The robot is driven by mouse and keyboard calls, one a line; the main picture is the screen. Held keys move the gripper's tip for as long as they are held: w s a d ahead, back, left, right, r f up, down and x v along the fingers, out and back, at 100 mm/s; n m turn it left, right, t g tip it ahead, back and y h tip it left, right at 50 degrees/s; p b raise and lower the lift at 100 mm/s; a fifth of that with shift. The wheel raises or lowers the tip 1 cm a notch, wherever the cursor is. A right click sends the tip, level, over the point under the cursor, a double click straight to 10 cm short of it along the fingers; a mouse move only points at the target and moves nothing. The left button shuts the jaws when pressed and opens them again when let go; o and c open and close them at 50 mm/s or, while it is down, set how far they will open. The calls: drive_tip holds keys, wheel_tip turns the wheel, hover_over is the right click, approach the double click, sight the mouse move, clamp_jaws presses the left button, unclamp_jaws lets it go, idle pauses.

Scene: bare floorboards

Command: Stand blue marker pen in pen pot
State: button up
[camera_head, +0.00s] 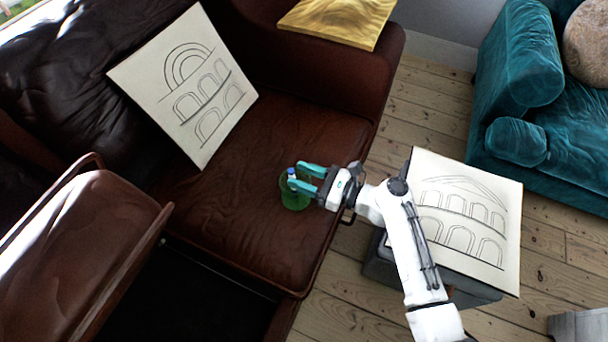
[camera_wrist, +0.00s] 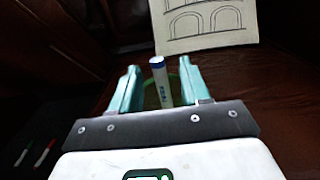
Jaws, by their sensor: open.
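The blue marker pen (camera_wrist: 161,84), white with a blue cap end, stands roughly upright between my open fingers in the wrist view. In the head view its blue top (camera_head: 291,172) shows above the green pen pot (camera_head: 293,197), which stands on the brown leather seat. A bit of the pot's green rim (camera_wrist: 174,80) shows behind the pen in the wrist view. The pen appears to be inside the pot; its lower end is hidden. My gripper (camera_head: 296,178) is open, with teal fingers on either side of the pen, just above the pot. I cannot tell whether a finger touches the pen.
A green marker (camera_wrist: 21,157) and a red marker (camera_wrist: 43,153) lie at lower left in the wrist view. A drawing board (camera_head: 190,85) leans on the sofa back; another (camera_head: 462,220) lies near my arm. The seat (camera_head: 275,130) around the pot is mostly clear.

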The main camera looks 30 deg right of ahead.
drive_tip(key=p+v, duration=0.1)
drive_tip(key=v, duration=1)
drive_tip(key=shift+p, duration=0.35)
drive_tip(key=shift+a, duration=0.1)
idle(0.4)
